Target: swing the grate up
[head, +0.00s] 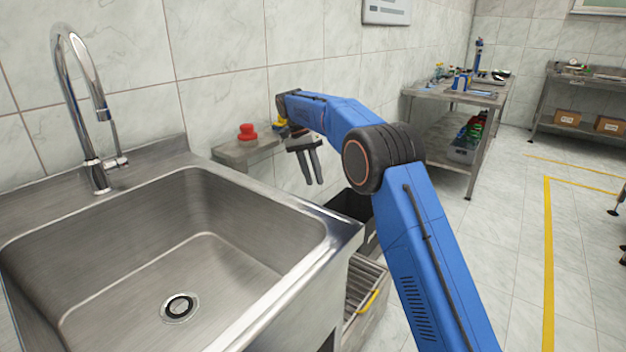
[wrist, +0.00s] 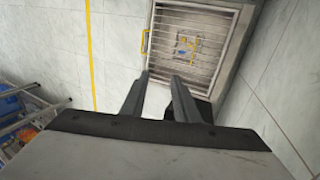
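The grate (head: 359,284) is a panel of parallel metal bars, low down to the right of the sink, partly hidden by my arm in the head view. It lies flat in its frame. In the wrist view the grate (wrist: 208,22) shows almost whole, with small yellow and blue items visible through the bars. Its yellow handle (head: 367,302) is on one edge; the handle also shows in the wrist view (wrist: 145,41). My gripper (head: 315,183) points down, above and apart from the grate. In the wrist view its two fingers (wrist: 162,77) are apart with nothing between them.
A steel sink (head: 180,215) with a tall faucet (head: 82,100) fills the left. A red button (head: 247,132) sits on a wall shelf (head: 235,154) behind my gripper. A dark open bin (head: 350,204) stands beyond the grate.

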